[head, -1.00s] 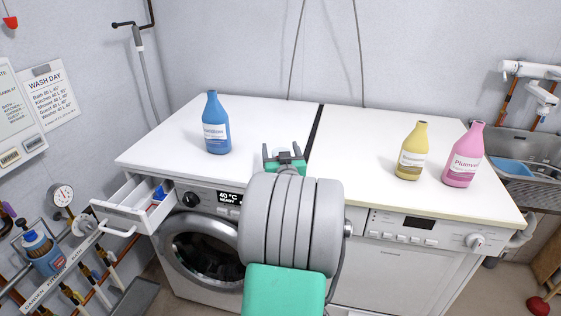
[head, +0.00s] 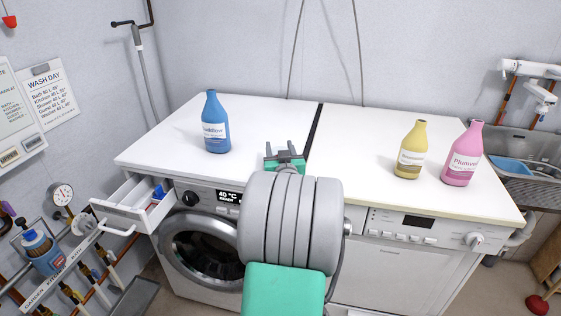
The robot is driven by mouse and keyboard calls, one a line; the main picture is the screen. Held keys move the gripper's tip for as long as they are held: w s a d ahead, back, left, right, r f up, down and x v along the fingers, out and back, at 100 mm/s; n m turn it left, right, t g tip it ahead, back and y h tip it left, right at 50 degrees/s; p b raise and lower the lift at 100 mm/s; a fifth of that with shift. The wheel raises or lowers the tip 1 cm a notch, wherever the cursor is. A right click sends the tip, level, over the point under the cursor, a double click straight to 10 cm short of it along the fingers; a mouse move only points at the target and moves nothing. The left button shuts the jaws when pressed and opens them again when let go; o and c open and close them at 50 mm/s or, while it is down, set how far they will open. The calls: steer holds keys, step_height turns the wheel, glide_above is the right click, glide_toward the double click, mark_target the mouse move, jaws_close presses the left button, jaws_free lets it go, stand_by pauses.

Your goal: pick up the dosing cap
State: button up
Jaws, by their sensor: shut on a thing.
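My gripper (head: 285,149) is over the front part of the white washing machine top (head: 260,117), left of the dark gap between the two machines. The cap itself is hidden now by the fingers and the gripper's green body. My grey arm blocks the view of the top's front edge below the gripper.
A blue bottle (head: 216,124) stands left of my gripper. A yellow bottle (head: 411,150) and a pink bottle (head: 463,154) stand on the right machine. The detergent drawer (head: 130,218) is pulled out at left. The back middle is clear.

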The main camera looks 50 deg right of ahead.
steer(key=shift+r+p, duration=0.35)
steer(key=shift+r, duration=0.25)
steer(key=r+p, duration=0.1)
steer(key=r, duration=0.2)
steer(key=shift+s+a+r+p, duration=0.1)
steer(key=shift+s+a+p, duration=0.1)
steer(key=shift+p, duration=0.15)
steer(key=s+a+r+p, duration=0.3)
steer(key=s+a+r, duration=0.4)
steer(key=a, duration=0.4)
steer(key=shift+a+r+p, duration=0.25)
steer(key=shift+r+p, duration=0.15)
steer(key=shift+r, duration=0.4)
steer(key=shift+s, duration=0.1)
